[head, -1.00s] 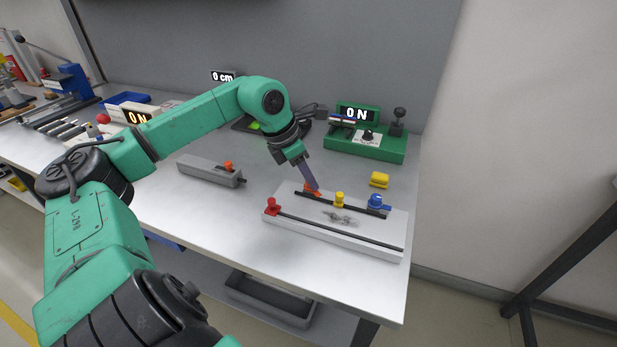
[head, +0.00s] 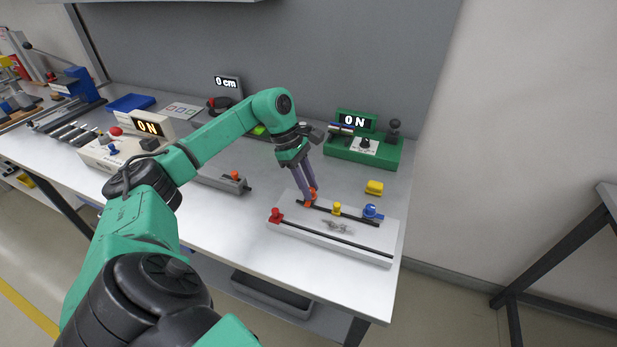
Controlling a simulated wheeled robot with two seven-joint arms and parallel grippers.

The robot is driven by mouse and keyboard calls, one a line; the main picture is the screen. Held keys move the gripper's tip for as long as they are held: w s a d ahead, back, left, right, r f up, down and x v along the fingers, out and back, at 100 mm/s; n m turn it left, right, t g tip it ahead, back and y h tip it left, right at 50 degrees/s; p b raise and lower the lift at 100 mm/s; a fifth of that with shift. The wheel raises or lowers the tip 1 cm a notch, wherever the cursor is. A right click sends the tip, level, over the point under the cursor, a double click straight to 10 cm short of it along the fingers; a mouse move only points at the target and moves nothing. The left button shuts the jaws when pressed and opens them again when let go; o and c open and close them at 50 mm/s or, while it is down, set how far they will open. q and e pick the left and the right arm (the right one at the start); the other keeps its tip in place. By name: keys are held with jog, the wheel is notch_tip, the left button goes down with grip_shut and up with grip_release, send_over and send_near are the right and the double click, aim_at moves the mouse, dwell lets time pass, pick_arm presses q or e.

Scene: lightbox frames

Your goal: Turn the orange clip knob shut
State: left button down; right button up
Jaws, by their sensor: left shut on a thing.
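The orange clip knob (head: 308,204) sits at the left end of the rear dark rail on the white fixture board (head: 290,230). My left gripper (head: 309,196) reaches down to it from above and is shut on it. The fingers partly cover the knob, so its exact turn is hard to see. A yellow knob (head: 337,208) and a blue knob (head: 372,212) stand further right along the same rail. A red knob (head: 276,215) is at the left end of the front rail. My right gripper is not in view.
A small clear part lies between the rails. A grey block with another orange knob (head: 235,175) is to the left. The table's front edge is close to the board.

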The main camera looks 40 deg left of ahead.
pick_arm(q)
jog(key=shift+r+m, duration=0.1)
jog(key=shift+m, duration=0.5)
jog(key=shift+g, duration=0.3)
jog(key=c, duration=0.6)
grip_release()
jog(key=shift+c, duration=0.2)
jog(key=p+v, duration=0.1)
jog(key=v, duration=1.3)
jog(key=shift+a+r, duration=0.15)
jog(key=shift+a, duration=0.05)
